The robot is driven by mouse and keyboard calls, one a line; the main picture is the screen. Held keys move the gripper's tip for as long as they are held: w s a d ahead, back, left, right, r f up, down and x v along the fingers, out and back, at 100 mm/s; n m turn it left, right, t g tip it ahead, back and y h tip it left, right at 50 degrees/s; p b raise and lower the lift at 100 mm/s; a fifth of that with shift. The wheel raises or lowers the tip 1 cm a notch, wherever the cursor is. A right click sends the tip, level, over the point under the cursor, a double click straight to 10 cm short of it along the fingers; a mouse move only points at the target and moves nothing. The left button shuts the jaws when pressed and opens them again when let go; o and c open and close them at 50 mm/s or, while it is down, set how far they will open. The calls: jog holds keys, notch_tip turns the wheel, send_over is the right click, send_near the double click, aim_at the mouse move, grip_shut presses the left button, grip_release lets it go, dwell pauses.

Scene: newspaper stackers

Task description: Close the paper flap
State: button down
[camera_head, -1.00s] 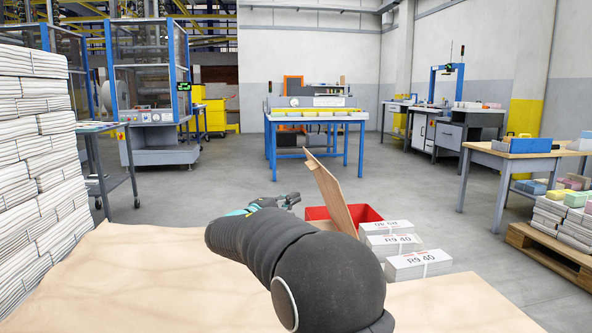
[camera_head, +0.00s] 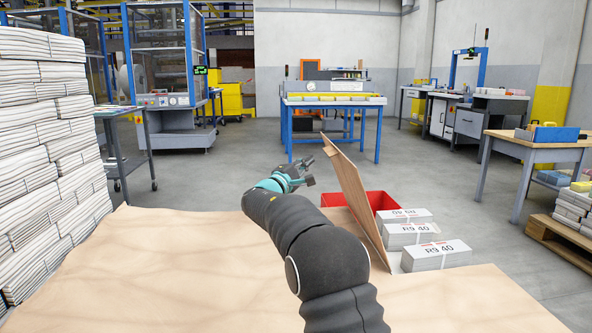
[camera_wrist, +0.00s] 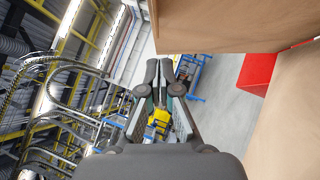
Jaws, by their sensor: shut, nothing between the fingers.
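The paper flap (camera_head: 358,198) is a brown sheet standing tilted up from the brown paper (camera_head: 165,258) on the table, leaning to the left at its top. It also shows close by in the wrist view as a large brown surface (camera_wrist: 225,28). My gripper (camera_head: 305,172) is just left of the flap's upper part, seemingly apart from it. In the wrist view its fingertips (camera_wrist: 158,70) are together with nothing between them. Labelled white paper bundles (camera_head: 437,255) lie right of the flap's base.
A red bin (camera_head: 383,201) stands behind the flap and also shows in the wrist view (camera_wrist: 258,72). Tall newspaper stacks (camera_head: 45,150) rise on the left. A blue-framed table (camera_head: 333,102) is far back. Grey floor (camera_head: 240,165) between is clear.

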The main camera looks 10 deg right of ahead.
jog(key=d, duration=0.1)
jog(key=d+r, duration=0.1)
jog(key=d, duration=0.1)
jog(key=shift+s+d+r, duration=0.1)
jog(key=shift+s+r, duration=0.05)
jog(key=shift+r, duration=0.05)
jog(key=d+r+m+g+y+p, duration=0.25)
jog(key=d+p, duration=0.25)
jog(key=d, duration=0.7)
jog(key=d+r+m+g+y+p, duration=0.2)
jog(key=d+r+m+p, duration=0.15)
jog(key=d, duration=0.75)
jog(key=d+f+m, duration=0.1)
jog(key=d+f, duration=0.7)
jog(key=d, duration=0.3)
jog(key=d+f, duration=0.8)
jog(key=d, duration=0.2)
jog(key=d+f+m+y+b, duration=0.1)
jog(key=d+f, duration=0.3)
jog(key=f, duration=0.7)
jog(key=shift+d+f+g+y+b, duration=0.25)
jog(key=shift+g+y+b, duration=0.25)
jog(key=shift+b, duration=0.4)
